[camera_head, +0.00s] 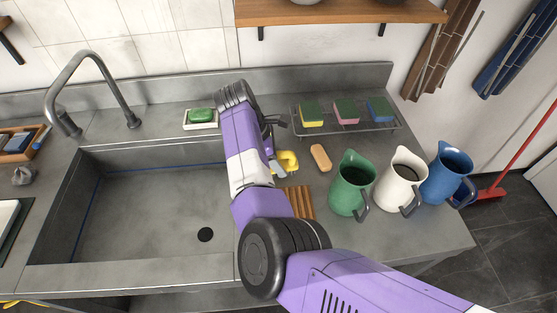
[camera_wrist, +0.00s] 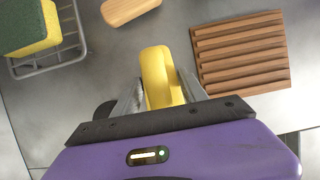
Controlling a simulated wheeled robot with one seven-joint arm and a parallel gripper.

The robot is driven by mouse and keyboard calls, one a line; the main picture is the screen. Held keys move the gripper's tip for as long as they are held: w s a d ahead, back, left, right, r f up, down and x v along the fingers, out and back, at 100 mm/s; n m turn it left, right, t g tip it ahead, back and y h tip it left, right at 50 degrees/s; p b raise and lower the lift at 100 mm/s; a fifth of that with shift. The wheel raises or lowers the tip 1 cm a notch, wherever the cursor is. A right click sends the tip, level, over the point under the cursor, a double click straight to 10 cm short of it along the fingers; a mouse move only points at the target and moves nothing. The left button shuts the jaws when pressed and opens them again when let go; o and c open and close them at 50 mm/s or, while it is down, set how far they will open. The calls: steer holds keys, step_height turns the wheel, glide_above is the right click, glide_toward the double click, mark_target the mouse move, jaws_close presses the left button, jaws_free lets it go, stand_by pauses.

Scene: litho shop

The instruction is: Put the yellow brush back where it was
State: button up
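The yellow brush (camera_head: 288,162) shows as a small curved yellow piece beside my wrist, over the counter right of the sink. In the wrist view the yellow brush (camera_wrist: 156,72) stands between the two grey fingers of my gripper (camera_wrist: 160,85), which press against it on both sides. Its lower part is hidden by the fingers and the purple gripper body. I cannot tell whether it touches the counter.
A slatted wooden rack (camera_wrist: 240,52) and a tan oblong block (camera_head: 320,157) lie close by. A wire rack (camera_head: 360,127) holds three sponges. Green (camera_head: 350,185), white (camera_head: 400,180) and blue jugs (camera_head: 447,175) stand right. The sink (camera_head: 150,215) is left.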

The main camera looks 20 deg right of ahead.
steer(key=o, duration=0.3)
steer(key=shift+r, duration=0.1)
steer(key=b+v, duration=0.2)
steer(key=v, duration=1)
steer(key=shift+r, duration=0.1)
